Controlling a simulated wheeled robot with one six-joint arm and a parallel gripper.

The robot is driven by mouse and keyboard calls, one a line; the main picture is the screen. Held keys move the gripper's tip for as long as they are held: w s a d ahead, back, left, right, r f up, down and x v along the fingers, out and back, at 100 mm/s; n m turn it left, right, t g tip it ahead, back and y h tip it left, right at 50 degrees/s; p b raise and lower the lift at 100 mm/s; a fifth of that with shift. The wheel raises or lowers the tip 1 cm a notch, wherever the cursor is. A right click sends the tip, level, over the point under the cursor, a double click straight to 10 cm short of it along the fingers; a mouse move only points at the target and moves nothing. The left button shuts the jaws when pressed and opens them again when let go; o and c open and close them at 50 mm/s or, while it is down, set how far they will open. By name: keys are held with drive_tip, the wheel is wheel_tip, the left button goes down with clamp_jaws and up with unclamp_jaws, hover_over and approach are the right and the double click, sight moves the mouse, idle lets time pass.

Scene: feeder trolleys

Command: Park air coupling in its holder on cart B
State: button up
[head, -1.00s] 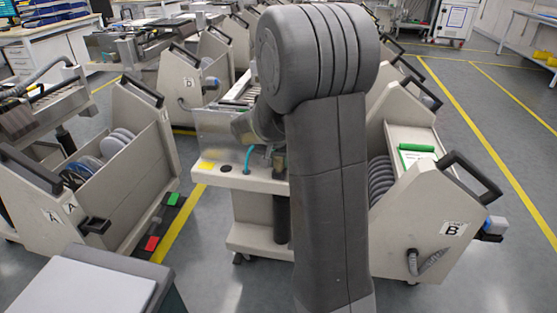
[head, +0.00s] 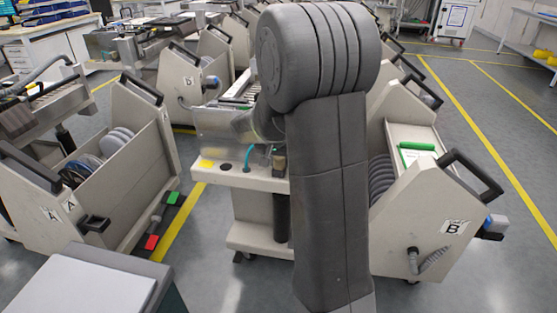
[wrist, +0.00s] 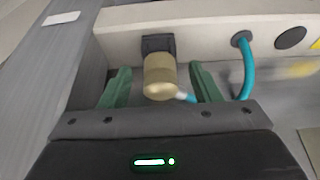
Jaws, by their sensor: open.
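The brass-coloured air coupling (wrist: 160,78) sits at a black square holder (wrist: 157,45) on the pale cart panel in the wrist view, and its teal hose (wrist: 248,75) loops to a round port at the right. In the head view the coupling (head: 279,163) shows just left of my arm, above the pale ledge. My gripper (wrist: 160,84) is open, with one green finger on each side of the coupling in the picture and visible gaps. How deep the coupling sits in the holder cannot be told. My gripper's fingers are hidden in the head view.
A side panel labelled B (head: 452,228) stands right of my arm, with a black handle and grey hose. Cart A (head: 70,207) stands at the left. My arm hides the middle. Yellow-lined floor lies open at the far right.

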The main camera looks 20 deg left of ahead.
drive_tip(key=p+v, duration=0.4)
drive_tip(key=v, duration=0.9)
drive_tip(key=shift+s+r, duration=0.15)
drive_tip(key=shift+r, duration=0.05)
drive_tip(key=b+x, duration=0.4)
drive_tip(key=x, duration=0.9)
drive_tip(key=shift+w+f, duration=0.2)
drive_tip(key=shift+f, duration=0.15)
drive_tip(key=shift+r, duration=0.2)
